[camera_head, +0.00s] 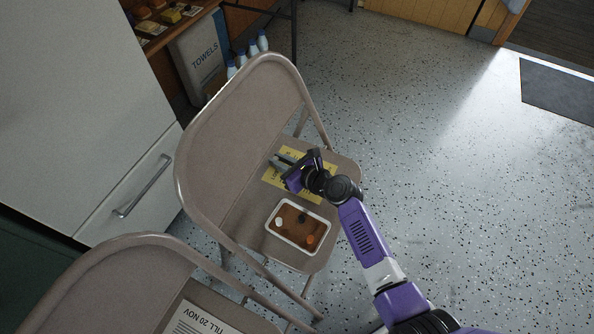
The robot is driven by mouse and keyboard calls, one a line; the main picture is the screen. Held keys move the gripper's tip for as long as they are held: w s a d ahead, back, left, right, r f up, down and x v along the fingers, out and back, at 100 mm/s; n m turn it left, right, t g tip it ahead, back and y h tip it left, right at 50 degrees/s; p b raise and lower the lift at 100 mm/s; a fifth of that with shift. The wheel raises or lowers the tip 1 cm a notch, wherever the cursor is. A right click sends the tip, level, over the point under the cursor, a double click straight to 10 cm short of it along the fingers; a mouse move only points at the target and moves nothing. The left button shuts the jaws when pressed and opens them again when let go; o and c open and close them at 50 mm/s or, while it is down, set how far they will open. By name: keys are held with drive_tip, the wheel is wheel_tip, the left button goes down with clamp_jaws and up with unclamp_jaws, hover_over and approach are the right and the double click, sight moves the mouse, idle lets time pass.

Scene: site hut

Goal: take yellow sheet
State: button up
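The yellow sheet (276,181) lies flat on the seat of the nearer-to-middle folding chair, with dark print on it. My gripper (279,161) is over the sheet, and my wrist hides part of its middle and right side. The two grey fingers lie side by side with a narrow gap between them, and nothing shows held in it. I cannot tell whether the fingertips touch the sheet.
A white-rimmed brown tray (273,232) with small items sits on the same seat. The chair's backrest (236,130) rises on the left. Another chair (118,290) bears a printed paper (190,320). A white cabinet (85,110) stands left. Speckled floor (450,190) is clear right.

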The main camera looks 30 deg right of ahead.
clamp_jaws()
drive_tip(key=shift+r, duration=0.1)
